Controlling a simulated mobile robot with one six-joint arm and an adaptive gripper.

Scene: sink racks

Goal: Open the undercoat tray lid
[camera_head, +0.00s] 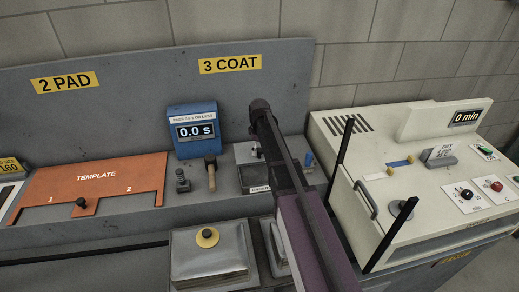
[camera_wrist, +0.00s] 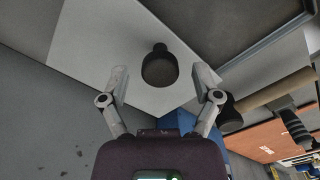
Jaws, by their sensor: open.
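A pale flat panel (camera_wrist: 100,45), which looks like the tray lid, bears a black round knob (camera_wrist: 158,66) in the wrist view. My gripper (camera_wrist: 160,78) is open, with one finger on each side of the knob in the picture; I cannot tell whether they touch it. In the head view the pale panel (camera_head: 244,152) stands behind a dark tray (camera_head: 254,176) with a partly hidden label on its front. My arm covers the right side of both, and my fingers cannot be made out there. The panel seems tilted up, but its exact angle is unclear.
A blue timer (camera_head: 191,131) reading 0.0 s stands left of the panel. A wooden-handled tool (camera_head: 211,176) and a dark fitting (camera_head: 182,181) stand below it. An orange template (camera_head: 95,183) is at left, a lidded metal box (camera_head: 207,255) in front, a cream machine (camera_head: 425,160) at right.

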